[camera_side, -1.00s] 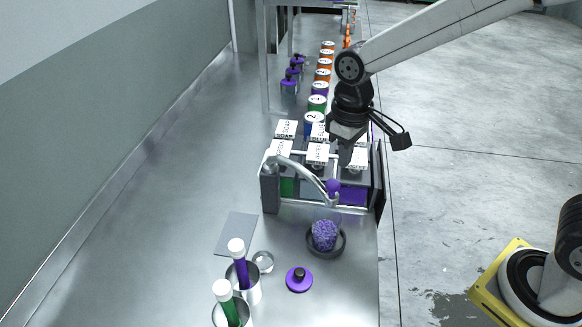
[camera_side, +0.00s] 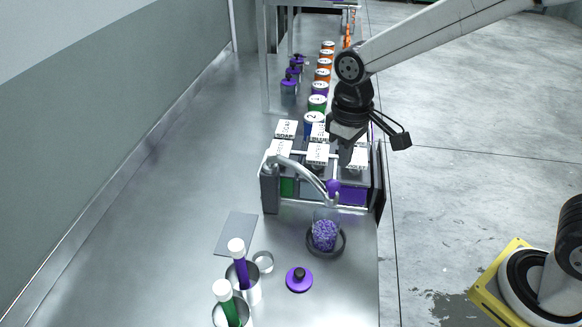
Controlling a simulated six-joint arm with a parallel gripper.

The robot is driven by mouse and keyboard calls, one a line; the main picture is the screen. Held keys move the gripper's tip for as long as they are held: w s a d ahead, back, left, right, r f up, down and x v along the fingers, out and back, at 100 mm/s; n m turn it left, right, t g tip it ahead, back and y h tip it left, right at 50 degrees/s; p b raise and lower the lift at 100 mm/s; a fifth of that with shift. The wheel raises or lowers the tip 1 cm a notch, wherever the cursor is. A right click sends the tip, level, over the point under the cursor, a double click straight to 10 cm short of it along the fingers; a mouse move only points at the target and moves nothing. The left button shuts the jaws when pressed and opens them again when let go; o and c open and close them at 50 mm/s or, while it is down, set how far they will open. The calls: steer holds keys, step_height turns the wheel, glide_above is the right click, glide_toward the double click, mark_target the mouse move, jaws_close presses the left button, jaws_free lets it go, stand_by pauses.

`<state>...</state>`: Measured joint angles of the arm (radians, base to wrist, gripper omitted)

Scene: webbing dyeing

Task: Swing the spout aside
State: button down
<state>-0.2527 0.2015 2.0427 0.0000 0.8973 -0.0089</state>
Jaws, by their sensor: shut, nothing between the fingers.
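The spout (camera_side: 303,172) is a curved silver pipe rising from a grey post (camera_side: 270,188) at the left front of the bath rack. It arches right and down, with a purple knob (camera_side: 333,187) near its tip. The tip hangs over a clear beaker of purple granules (camera_side: 325,234), which stands on a dark round base (camera_side: 341,250). My gripper (camera_side: 345,158) points down over the rack's labelled baths, behind and above the spout's tip. It is shut and empty. Its fingertips are small and partly lost against the dark baths, and I cannot tell whether they touch anything.
Labelled baths (camera_side: 318,152) stand in the rack behind the spout. Several numbered cans (camera_side: 318,103) line up farther back. In front are a purple lid (camera_side: 299,280), a small clear dish (camera_side: 263,262), a grey plate (camera_side: 236,233) and metal cups with purple and green tubes (camera_side: 240,265). The bench's left side is clear.

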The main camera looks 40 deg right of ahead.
steer(key=shift+f, duration=0.15)
steer(key=shift+f, duration=1.65)
steer(key=shift+a, duration=0.15)
